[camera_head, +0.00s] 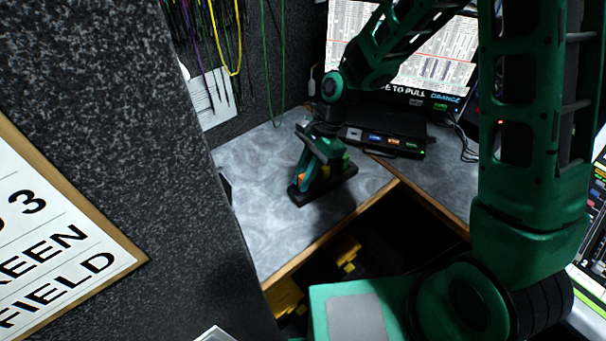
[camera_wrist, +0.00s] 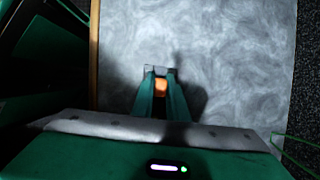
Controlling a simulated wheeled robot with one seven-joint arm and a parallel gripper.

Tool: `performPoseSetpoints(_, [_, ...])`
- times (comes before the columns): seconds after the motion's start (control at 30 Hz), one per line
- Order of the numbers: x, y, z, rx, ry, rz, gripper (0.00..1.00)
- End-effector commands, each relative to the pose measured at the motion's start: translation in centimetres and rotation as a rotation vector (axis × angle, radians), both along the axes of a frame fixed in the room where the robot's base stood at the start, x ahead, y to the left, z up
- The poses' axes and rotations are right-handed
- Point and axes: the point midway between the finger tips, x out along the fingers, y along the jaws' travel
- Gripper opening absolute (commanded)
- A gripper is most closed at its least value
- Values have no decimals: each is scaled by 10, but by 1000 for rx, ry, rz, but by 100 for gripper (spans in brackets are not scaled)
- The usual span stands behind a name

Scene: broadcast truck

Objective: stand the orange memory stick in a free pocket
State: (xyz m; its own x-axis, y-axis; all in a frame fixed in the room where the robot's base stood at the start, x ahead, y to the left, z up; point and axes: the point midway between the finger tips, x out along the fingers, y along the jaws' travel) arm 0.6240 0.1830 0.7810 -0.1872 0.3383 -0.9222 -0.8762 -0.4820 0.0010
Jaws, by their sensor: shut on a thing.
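My gripper (camera_wrist: 160,75) is shut on the orange memory stick (camera_wrist: 161,87), which shows as a small orange patch between the two green fingers in the wrist view. In the head view my gripper (camera_head: 306,182) is low over the grey worktop, at a low black holder (camera_head: 325,188). Orange and green patches show around the fingers there. I cannot tell which patch is the held stick, nor whether it touches the holder. The holder's pockets are mostly hidden behind my gripper.
A black strip with small coloured labels (camera_head: 385,141) lies behind, below a lit monitor (camera_head: 408,50). A speckled partition (camera_head: 120,120) stands at left; cables hang behind.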

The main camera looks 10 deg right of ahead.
Motion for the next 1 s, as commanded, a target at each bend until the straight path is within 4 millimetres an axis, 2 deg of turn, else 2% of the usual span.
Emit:
performPoseSetpoints(0.47, [0, 0, -11, -1, 1, -1, 0])
performPoseSetpoints(0.5, [0, 0, -10, 0, 0, -1, 23])
performPoseSetpoints(0.57, [0, 0, -10, 0, 0, -1, 35])
performPoseSetpoints(0.87, [0, 0, -9, 0, 0, -1, 35])
performPoseSetpoints(1.0, [3, -4, 1, 0, -3, -2, 35])
